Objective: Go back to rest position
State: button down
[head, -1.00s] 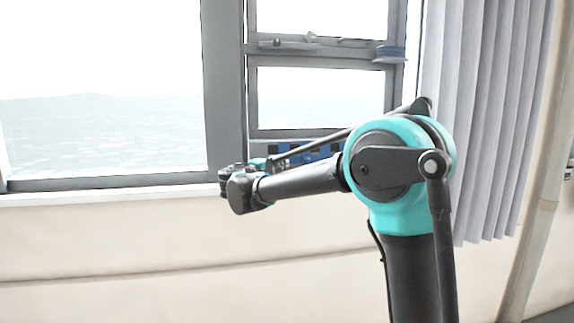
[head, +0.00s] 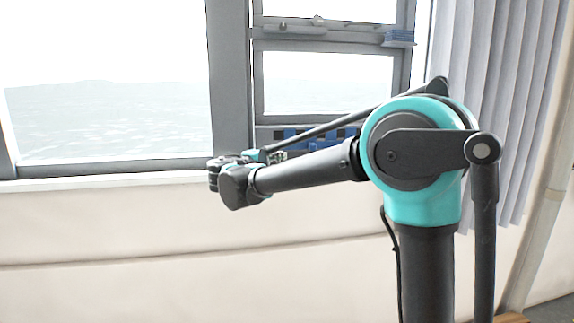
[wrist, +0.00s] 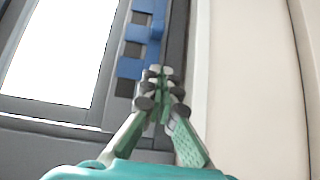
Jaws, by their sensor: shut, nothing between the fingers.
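My gripper (wrist: 160,82) shows in the wrist view with its two green fingers together at the tips and nothing between them. It points toward the window frame and sill. In the head view my arm reaches left from its turquoise joint, and its wrist end is in front of the window sill. The gripper fingers cannot be made out clearly there.
A window with a grey frame (head: 229,80) fills the upper left. A blue and dark checkered strip (head: 300,136) lies at the lower window frame, also in the wrist view (wrist: 131,68). A grey curtain (head: 500,90) hangs right. The pale wall (head: 150,270) below is bare.

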jog(key=s+d+f+m+g+y, duration=0.1)
jog(key=s+d+f+m+g, duration=0.25)
jog(key=d+f, duration=0.75)
jog(key=s+d+f+m+g+y, duration=0.15)
jog(key=s+d+f+g, duration=0.3)
jog(key=d+f, duration=0.65)
jog(key=s+d+f+m+g+y, duration=0.1)
jog(key=s+d+f+m+y, duration=0.2)
jog(key=s+f, duration=0.5)
jog(key=s+d+f+m+g+y, duration=0.2)
jog(key=s+f, duration=0.6)
jog(key=s, duration=0.6)
jog(key=shift+s+d+f+m+y, duration=0.15)
jog(key=shift+s+d+m+y, duration=0.2)
jog(key=shift+d+m+y, duration=0.5)
jog(key=shift+d, duration=0.2)
